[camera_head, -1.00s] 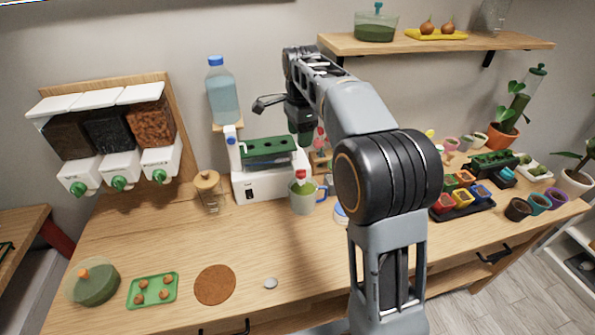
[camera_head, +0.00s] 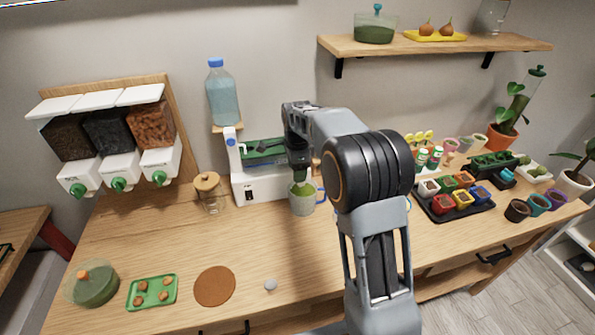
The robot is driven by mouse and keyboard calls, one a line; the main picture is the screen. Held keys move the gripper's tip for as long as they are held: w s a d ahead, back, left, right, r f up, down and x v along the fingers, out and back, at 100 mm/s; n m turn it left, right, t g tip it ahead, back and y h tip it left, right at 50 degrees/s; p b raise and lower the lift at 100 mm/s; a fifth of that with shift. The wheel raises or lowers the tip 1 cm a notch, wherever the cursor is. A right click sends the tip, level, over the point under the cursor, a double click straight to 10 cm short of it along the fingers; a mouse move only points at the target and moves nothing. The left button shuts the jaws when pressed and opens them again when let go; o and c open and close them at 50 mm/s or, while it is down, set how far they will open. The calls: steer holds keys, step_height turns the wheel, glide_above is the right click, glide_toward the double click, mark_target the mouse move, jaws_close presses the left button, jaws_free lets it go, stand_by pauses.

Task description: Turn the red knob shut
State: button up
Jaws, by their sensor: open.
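The white machine (camera_head: 262,188) stands on the counter near the wall, with a green tray (camera_head: 260,150) on its top. A grey mug (camera_head: 302,203) with a blue handle and green contents stands at the machine's right front. The red knob is hidden now behind my gripper. My gripper (camera_head: 300,174) is open and points down just above the mug, at the machine's right end. Its fingertips are small and dark here, and I cannot tell whether they touch the knob.
A blue bottle (camera_head: 221,95) stands behind the machine. A jar with a wooden lid (camera_head: 209,193) is to its left. Several coloured pots in a black tray (camera_head: 470,212) fill the counter right of my arm.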

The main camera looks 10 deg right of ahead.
steer(key=shift+f, duration=0.55)
steer(key=shift+c, duration=0.2)
steer(key=c, duration=0.8)
steer(key=shift+c, duration=0.2)
